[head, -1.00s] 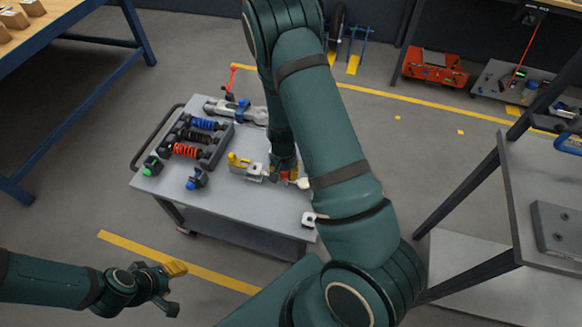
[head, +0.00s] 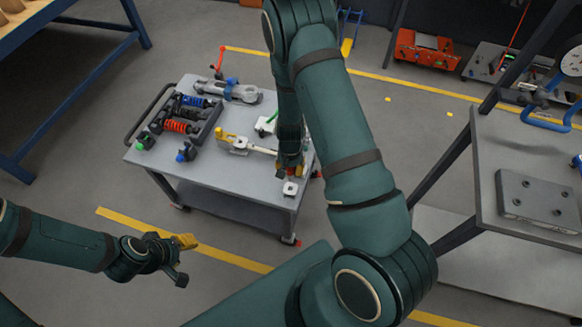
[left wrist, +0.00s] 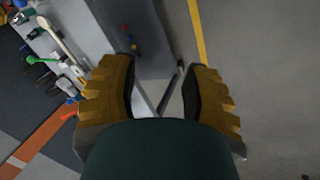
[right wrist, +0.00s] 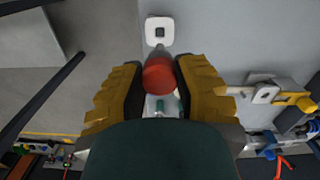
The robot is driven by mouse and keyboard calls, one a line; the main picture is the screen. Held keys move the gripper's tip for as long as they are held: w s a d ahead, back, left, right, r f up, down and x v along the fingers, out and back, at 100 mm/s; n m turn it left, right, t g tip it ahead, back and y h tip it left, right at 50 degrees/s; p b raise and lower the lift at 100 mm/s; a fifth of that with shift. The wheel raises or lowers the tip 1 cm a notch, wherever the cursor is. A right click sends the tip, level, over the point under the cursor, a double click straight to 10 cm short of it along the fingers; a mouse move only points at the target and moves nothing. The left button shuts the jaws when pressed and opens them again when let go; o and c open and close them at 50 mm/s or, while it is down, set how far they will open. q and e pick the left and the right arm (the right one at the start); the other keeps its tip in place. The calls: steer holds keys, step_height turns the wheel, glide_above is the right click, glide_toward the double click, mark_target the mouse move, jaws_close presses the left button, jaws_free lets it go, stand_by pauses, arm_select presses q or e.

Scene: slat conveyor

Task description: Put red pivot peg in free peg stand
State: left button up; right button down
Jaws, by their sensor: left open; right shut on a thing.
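The red pivot peg (right wrist: 158,76) is between the fingers of my right gripper (right wrist: 158,80), which is shut on it. In the head view my right gripper (head: 289,170) is low over the cart's right end, and the peg is mostly hidden. A white peg stand (right wrist: 159,31) with an empty-looking dark square hole is just beyond the peg; it also shows in the head view (head: 290,188). I cannot tell the peg's height above the top. A green piece (right wrist: 160,105) is partly hidden behind the peg. My left gripper (head: 185,260) is open and empty, over floor before the cart.
The grey cart (head: 225,181) carries a tray of coil springs (head: 183,126), a grey metal arm (head: 225,90), a yellow-ended metal part (head: 238,146) and small blue and green clamps. A shelf with a grey block (head: 535,198) stands to the right. Floor before the cart is clear.

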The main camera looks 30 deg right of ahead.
step_height(320, 180, down, 2)
steer(key=shift+b, duration=0.65)
arm_select(q)
step_height(320, 180, down, 7)
steer(key=s+b, duration=0.2)
steer(key=b, duration=0.3)
steer(key=shift+d+g, duration=0.2)
steer(key=shift+g, duration=0.1)
arm_select(e)
steer(key=shift+f, duration=3.45)
steer(key=c, duration=0.7)
jaws_free()
steer(key=shift+r, duration=0.15)
step_height(320, 180, up, 12)
steer(key=shift+d+f, duration=0.1)
steer(key=shift+f, duration=0.1)
